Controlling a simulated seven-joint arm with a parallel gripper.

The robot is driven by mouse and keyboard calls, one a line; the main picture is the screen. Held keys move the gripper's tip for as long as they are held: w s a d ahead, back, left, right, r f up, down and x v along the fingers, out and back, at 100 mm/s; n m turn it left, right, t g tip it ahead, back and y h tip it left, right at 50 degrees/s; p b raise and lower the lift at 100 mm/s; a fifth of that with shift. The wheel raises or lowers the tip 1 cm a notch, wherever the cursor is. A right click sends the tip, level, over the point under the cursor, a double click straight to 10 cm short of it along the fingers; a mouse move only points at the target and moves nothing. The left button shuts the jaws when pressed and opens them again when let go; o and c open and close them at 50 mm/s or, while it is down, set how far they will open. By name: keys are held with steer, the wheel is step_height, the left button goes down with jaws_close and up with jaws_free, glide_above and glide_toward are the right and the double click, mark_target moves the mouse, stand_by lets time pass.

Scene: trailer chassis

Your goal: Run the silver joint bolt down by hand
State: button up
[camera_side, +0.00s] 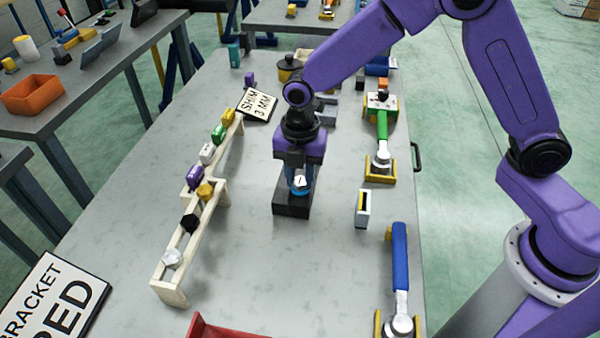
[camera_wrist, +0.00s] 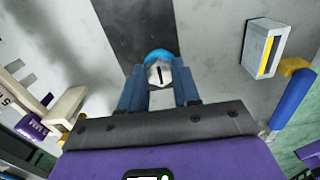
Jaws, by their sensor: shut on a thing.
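My gripper (camera_side: 299,178) is over the dark block (camera_side: 291,208) in the middle of the table, its fingers pointing down. In the wrist view my gripper (camera_wrist: 160,87) has its two blue-grey fingers on either side of a silver bolt head (camera_wrist: 158,74) with a black line across it, shut on it. The silver bolt (camera_side: 300,182) also shows between the fingers in the side view. A blue round part (camera_wrist: 158,56) lies just beyond and under the head, at the block. The bolt's shank is hidden, so its depth cannot be told.
A pale wooden rack (camera_side: 167,292) at left holds several coloured pieces, including another silver piece (camera_side: 172,258) at its near end. A red tray (camera_side: 215,328) is in front.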

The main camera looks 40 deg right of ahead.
steer(key=m, duration=0.6)
steer(key=shift+r, duration=0.1)
steer(key=m, duration=0.6)
steer(key=shift+m, duration=0.4)
steer(key=m, duration=1.1)
steer(key=shift+a+m, duration=0.1)
steer(key=shift+m, duration=0.2)
steer(key=m, duration=1.1)
steer(key=shift+a+m, duration=0.1)
steer(key=shift+m, duration=0.3)
steer(key=m, duration=0.5)
steer(key=shift+w, duration=0.1)
steer(key=m, duration=0.6)
